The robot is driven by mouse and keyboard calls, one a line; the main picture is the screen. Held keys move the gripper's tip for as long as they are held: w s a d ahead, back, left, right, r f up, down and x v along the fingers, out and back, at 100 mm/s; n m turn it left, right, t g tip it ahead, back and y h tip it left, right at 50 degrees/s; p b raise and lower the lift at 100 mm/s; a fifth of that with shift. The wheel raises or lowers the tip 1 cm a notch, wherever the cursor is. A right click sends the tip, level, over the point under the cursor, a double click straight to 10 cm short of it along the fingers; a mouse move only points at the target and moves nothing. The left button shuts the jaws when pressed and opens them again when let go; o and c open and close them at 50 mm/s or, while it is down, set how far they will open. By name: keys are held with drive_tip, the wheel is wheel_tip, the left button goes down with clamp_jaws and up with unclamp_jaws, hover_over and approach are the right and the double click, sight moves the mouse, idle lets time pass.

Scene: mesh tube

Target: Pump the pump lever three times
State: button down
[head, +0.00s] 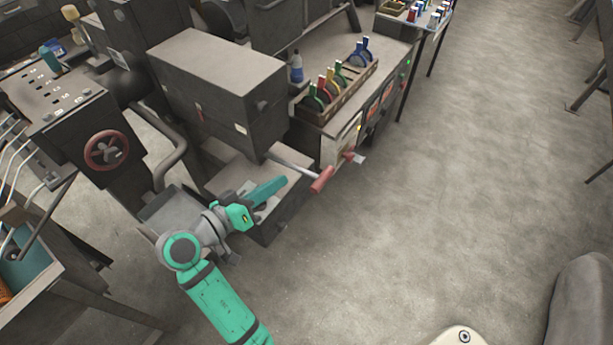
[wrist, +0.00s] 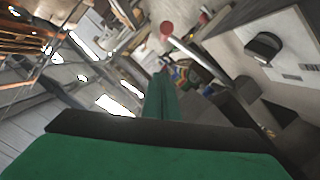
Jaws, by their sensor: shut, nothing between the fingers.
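The pump lever is a grey metal rod with a red grip (head: 322,180). It sticks out to the lower right from the dark box-shaped machine (head: 228,138) in the head view. My gripper (head: 284,180) is shut and empty, its green fingers pointing toward the lever. In the picture it is just left of the red grip and below the rod, with a visible gap. In the wrist view my gripper (wrist: 160,78) shows as one narrow green shape. A round red end (wrist: 166,28), apparently the lever grip, appears beyond the fingertips.
A bench with a rack of coloured-handled tools (head: 335,90) and a blue bottle (head: 296,66) stands behind the lever. A cabinet with a red handwheel (head: 107,150) is at left. A low grey ledge (head: 230,178) lies under my gripper. Open floor (head: 450,190) extends to the right.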

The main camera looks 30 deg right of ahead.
hover_over(308, 173)
drive_tip(key=s+a, duration=0.1)
drive_tip(key=a, duration=0.1)
wheel_tip(308, 173, down, 2)
drive_tip(key=shift+s+d+f, duration=0.1)
drive_tip(key=shift+s+f, duration=0.7)
drive_tip(key=shift+f, duration=0.2)
drive_tip(key=shift+s+d+f, duration=0.15)
drive_tip(key=shift+s+f, duration=0.25)
drive_tip(key=shift+f, duration=0.25)
